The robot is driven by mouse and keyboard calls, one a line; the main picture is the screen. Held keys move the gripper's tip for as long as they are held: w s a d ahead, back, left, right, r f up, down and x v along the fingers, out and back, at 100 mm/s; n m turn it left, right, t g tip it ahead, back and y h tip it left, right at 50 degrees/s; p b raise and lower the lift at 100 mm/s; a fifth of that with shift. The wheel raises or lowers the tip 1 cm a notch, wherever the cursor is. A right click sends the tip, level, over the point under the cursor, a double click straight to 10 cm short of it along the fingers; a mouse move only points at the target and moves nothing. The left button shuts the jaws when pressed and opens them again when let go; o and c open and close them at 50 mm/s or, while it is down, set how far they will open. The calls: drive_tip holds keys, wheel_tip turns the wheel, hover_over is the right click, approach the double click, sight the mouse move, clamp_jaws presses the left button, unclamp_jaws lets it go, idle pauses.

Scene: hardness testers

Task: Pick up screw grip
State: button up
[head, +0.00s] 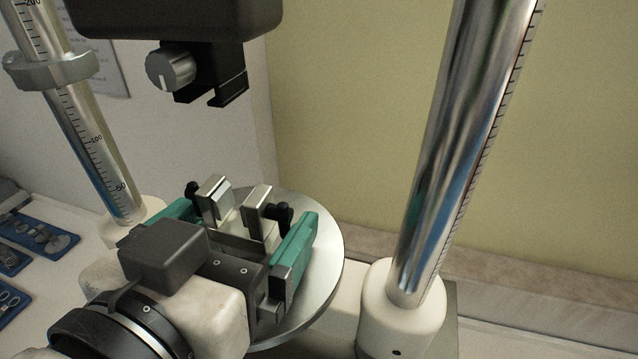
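The screw grip (262,199) is a metal clamp with two upright jaws and black screw knobs on its sides. It stands upright on the round metal plate (328,262) near the middle of the head view. My gripper (246,213) is low over the plate, with its two teal fingers spread wide, one on each side of the screw grip. Whether the fingers touch the grip cannot be told. The lower part of the screw grip is hidden behind my gripper's body.
A black tester head with a grey knob (170,67) hangs above the plate. A thick scaled metal column (455,150) stands at the right, a thinner one (95,150) at the left. Blue trays with small parts (40,237) lie at the far left.

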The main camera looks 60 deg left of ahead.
drive_tip(key=c, duration=0.4)
drive_tip(key=shift+r, duration=0.2)
